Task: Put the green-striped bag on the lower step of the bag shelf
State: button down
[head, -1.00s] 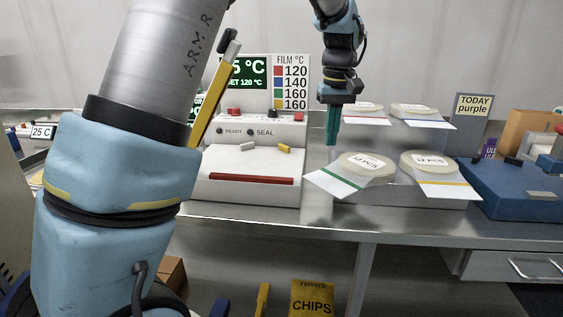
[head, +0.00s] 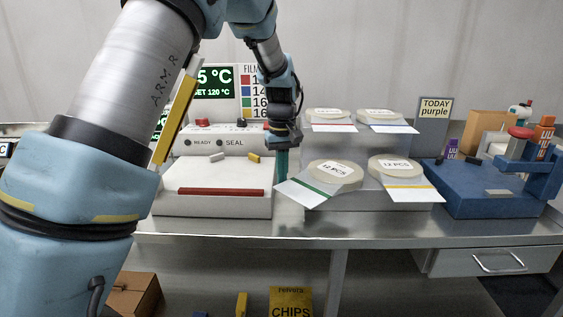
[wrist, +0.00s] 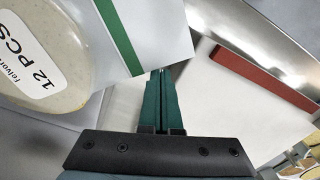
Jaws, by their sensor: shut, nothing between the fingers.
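The green-striped bag (head: 312,190) lies on the lower step of the bag shelf (head: 357,199), at its left end. Its striped flap sticks out past the step's left and front edges, and the bag sits turned at an angle. In the wrist view the bag (wrist: 157,30) fills the upper left, with its green stripe and a "12 PCS" label. My gripper (head: 282,176) points down just left of the bag, between it and the sealer. In the wrist view my gripper (wrist: 160,76) is shut and empty, its tips close to the flap's edge.
A yellow-striped bag (head: 406,180) lies to the right on the same step. Two more bags, red-striped (head: 329,121) and blue-striped (head: 385,121), lie on the upper step. The white sealer (head: 213,183) stands left of my gripper. A blue device (head: 490,188) stands right of the shelf.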

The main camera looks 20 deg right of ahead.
jog(key=shift+f, duration=0.15)
jog(key=shift+s, duration=1.2)
jog(key=shift+w, duration=0.1)
